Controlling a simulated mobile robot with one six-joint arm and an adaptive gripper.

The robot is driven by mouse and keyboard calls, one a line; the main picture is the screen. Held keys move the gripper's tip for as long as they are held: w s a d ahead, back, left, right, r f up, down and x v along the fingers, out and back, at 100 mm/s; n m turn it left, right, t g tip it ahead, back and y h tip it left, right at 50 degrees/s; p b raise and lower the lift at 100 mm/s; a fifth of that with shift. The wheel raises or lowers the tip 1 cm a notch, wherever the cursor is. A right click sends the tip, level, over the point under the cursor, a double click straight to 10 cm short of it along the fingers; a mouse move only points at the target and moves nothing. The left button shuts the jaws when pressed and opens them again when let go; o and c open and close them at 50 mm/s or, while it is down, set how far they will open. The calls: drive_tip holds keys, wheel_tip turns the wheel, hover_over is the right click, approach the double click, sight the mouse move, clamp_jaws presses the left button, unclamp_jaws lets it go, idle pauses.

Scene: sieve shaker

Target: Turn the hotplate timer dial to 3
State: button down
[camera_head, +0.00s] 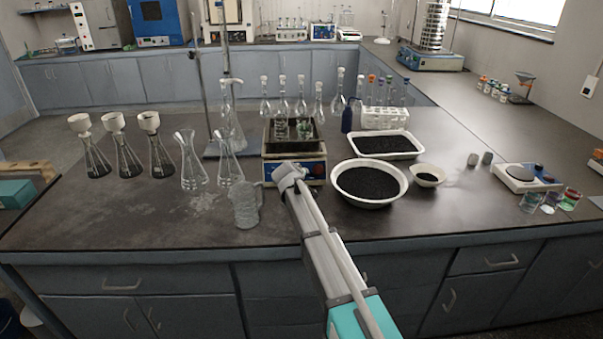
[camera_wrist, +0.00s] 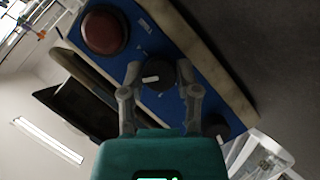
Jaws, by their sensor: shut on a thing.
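The hotplate (camera_head: 308,172) stands mid-bench in the head view, its blue front panel partly hidden by my arm. Its panel (camera_wrist: 138,50) fills the middle of the wrist view, tilted. A dark dial with a pale pointer mark (camera_wrist: 157,76) sits mid-panel. My gripper (camera_wrist: 156,80) is shut on this dial, one finger on each side. A large red-brown knob (camera_wrist: 104,32) is up and left of it, and another dark knob (camera_wrist: 215,124) is down and right. The numbers are too small to read. In the head view my fingers are hidden.
Small beakers (camera_head: 304,128) stand on the hotplate. A clear jug (camera_head: 245,207) stands close to the left of my arm, and a white bowl of black grains (camera_head: 399,197) close to the right. Flasks (camera_head: 193,170) stand farther left. The bench front edge is mostly clear.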

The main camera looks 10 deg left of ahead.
drive_tip(key=shift+m+g+p, duration=0.4)
drive_tip(key=shift+m, duration=0.6)
drive_tip(key=shift+y, duration=0.3)
drive_tip(key=shift+c, duration=1.7)
unclamp_jaws()
drive_tip(key=shift+f, duration=0.1)
